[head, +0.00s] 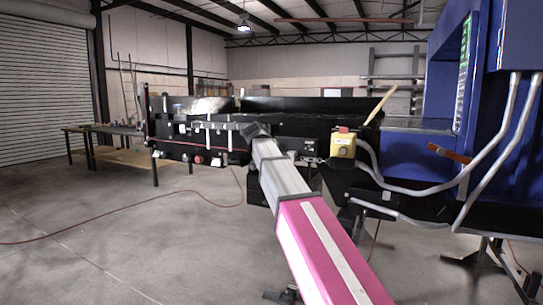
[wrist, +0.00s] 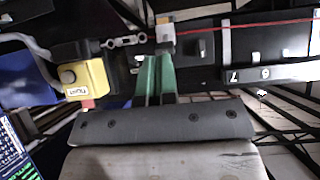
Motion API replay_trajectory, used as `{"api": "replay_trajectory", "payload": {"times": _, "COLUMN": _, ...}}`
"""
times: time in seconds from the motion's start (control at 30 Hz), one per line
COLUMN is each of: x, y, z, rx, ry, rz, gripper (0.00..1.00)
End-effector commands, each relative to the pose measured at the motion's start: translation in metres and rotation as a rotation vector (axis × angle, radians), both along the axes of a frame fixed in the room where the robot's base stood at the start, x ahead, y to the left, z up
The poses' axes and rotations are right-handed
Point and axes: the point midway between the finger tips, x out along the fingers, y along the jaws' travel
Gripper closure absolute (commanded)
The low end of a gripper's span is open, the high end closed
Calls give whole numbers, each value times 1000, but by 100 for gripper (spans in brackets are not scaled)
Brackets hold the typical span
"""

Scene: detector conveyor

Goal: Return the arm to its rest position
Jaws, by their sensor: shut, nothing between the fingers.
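My arm, pink and grey, reaches forward from the lower right of the head view to the black conveyor (head: 290,125). My gripper shows in the wrist view (wrist: 158,62) as two green fingers close together beyond a dark grey plate. It is shut with nothing between the fingers. In the head view the arm's far end is dark against the conveyor's side, and the fingers cannot be made out there.
A yellow control box (head: 342,150) with a button is on the conveyor's side, right of my arm; the wrist view shows it left of the fingers (wrist: 87,80). A blue machine (head: 400,160) with grey hoses (head: 490,165) stands at right. A table (head: 100,129) stands at left. The left floor is mostly clear, with a red cable.

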Motion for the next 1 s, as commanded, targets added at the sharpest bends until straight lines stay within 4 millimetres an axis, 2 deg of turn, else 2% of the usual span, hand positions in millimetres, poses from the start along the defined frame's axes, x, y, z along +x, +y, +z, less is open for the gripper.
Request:
{"api": "replay_trajectory", "payload": {"times": 0.4, "x": 0, "y": 0, "z": -1, "rx": 0, "ry": 1, "rz": 1, "gripper": 100}}
{"api": "replay_trajectory", "payload": {"times": 0.47, "x": -1, "y": -2, "z": -6, "rx": -1, "ry": 9, "rz": 3, "gripper": 100}}
{"api": "replay_trajectory", "payload": {"times": 0.53, "x": -5, "y": -6, "z": -20, "rx": -4, "ry": 30, "rz": 9, "gripper": 100}}
{"api": "replay_trajectory", "payload": {"times": 0.67, "x": -17, "y": -19, "z": -71, "rx": -9, "ry": 110, "rz": 37, "gripper": 100}}
{"api": "replay_trajectory", "payload": {"times": 0.8, "x": -38, "y": -38, "z": -142, "rx": -9, "ry": 225, "rz": 82, "gripper": 100}}
{"api": "replay_trajectory", "payload": {"times": 1.0, "x": -77, "y": -62, "z": -234, "rx": 4, "ry": 383, "rz": 152, "gripper": 100}}
